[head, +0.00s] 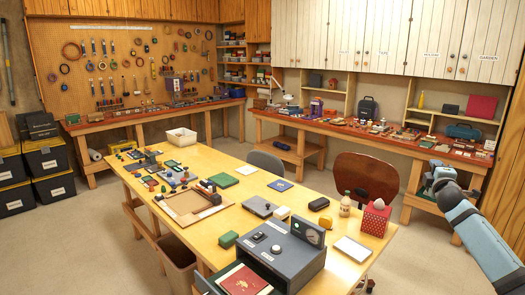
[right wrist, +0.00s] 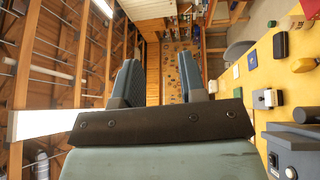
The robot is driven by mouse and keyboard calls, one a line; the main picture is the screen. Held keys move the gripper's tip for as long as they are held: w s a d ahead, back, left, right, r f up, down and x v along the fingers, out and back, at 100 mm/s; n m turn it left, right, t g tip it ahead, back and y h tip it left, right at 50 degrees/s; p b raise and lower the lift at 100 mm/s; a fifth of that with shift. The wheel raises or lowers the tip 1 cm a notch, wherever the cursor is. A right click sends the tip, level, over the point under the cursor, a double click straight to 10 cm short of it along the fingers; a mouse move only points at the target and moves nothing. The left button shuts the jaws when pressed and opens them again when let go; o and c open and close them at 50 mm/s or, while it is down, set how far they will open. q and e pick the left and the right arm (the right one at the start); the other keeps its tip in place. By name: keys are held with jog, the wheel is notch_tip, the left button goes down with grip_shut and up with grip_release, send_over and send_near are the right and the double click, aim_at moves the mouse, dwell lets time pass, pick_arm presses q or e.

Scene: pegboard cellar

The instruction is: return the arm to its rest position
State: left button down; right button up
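My right arm (head: 480,235) comes in from the right edge in the head view, raised clear of the table. My right gripper (head: 437,172) is at its far end, in front of the back bench and right of the office chair. In the right wrist view the two dark fingers of the right gripper (right wrist: 163,80) stand apart with nothing between them. My left arm and left gripper are not in view.
A yellow table (head: 240,188) holds a grey device (head: 267,250), a wooden tray (head: 190,207), a red tissue box (head: 376,218) and a bottle (head: 345,205). A brown chair (head: 366,178) stands behind it. Workbenches line the walls. Floor shows at left.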

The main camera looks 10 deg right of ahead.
jog(key=s+a+f+m+g+y, duration=0.1)
jog(key=s+a+f+m+y, duration=0.25)
jog(key=a+f, duration=0.55)
jog(key=s+a+f+m+g+y, duration=0.1)
jog(key=s+a+f+m+y, duration=0.1)
jog(key=s+a+f, duration=0.55)
jog(key=s+a+f+m+g+y, duration=0.1)
jog(key=s+a+f+m+y, duration=0.15)
jog(key=a+f, duration=0.85)
jog(key=s+a+f+m+g+y, duration=0.1)
jog(key=s+a+f, duration=0.3)
jog(key=s, duration=0.6)
jog(key=s+a+f+g+y, duration=0.1)
jog(key=s+a+f, duration=0.4)
jog(key=s+a, duration=0.3)
jog(key=s+a+f+m+g+y, duration=0.1)
jog(key=s+a+f, duration=0.4)
jog(key=s, duration=0.7)
jog(key=shift+s+a+m+g, duration=0.2)
jog(key=shift+a+m+g, duration=0.1)
jog(key=shift+a, duration=0.3)
